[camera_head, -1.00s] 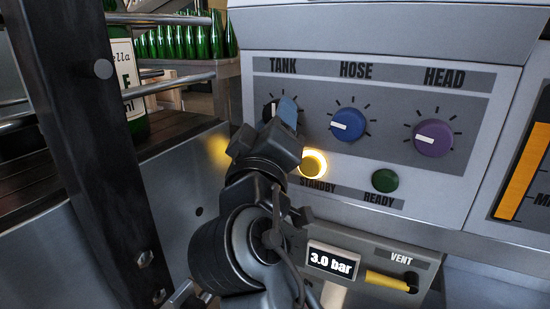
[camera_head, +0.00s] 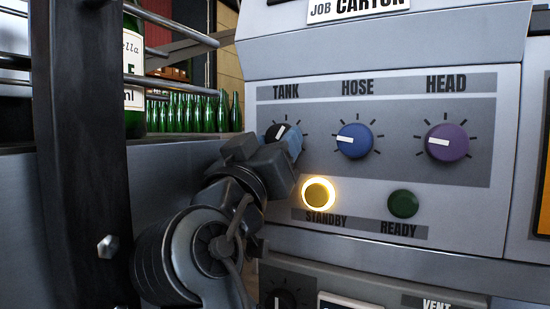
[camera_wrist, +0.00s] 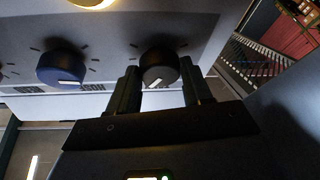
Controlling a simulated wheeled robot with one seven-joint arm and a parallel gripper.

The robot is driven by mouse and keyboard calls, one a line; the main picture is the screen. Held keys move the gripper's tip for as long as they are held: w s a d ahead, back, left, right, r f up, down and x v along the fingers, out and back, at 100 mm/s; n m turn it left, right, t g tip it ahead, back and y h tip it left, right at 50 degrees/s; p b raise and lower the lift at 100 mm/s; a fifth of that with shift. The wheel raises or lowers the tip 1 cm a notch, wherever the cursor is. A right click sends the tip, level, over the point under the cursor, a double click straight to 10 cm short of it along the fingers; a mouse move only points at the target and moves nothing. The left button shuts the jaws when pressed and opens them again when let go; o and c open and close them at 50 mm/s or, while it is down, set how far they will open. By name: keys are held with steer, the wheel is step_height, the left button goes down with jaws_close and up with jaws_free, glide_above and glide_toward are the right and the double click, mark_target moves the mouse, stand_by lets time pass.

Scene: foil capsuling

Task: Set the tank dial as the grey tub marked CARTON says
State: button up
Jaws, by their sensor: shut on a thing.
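The tank dial (camera_head: 279,132) is a dark knob with a white pointer under the word TANK, at the left of the grey control panel (camera_head: 480,215). Its pointer appears tilted up and to the right; the gripper hides part of the dial and its scale. My gripper (camera_head: 286,145) is shut on the tank dial, reaching in from the lower left. In the wrist view the dial (camera_wrist: 160,66) sits between my two fingers. A plate reading JOB CARTON (camera_head: 358,8) is at the top of the panel, cut off by the picture edge. I see no grey tub.
A blue HOSE dial (camera_head: 355,141) and a purple HEAD dial (camera_head: 447,142) sit to the right. Below are a glowing yellow STANDBY lamp (camera_head: 318,193) and a dark green READY lamp (camera_head: 403,203). A dark post (camera_head: 82,150) and green bottles (camera_head: 190,113) stand left.

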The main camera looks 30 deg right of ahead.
stand_by(0.3)
steer(key=o, duration=1)
steer(key=shift+o, duration=0.2)
steer(key=p+v, duration=0.1)
steer(key=v, duration=0.6)
steer(key=shift+s+a+f, duration=0.2)
steer(key=shift+s+a, duration=0.05)
steer(key=shift+s, duration=0.1)
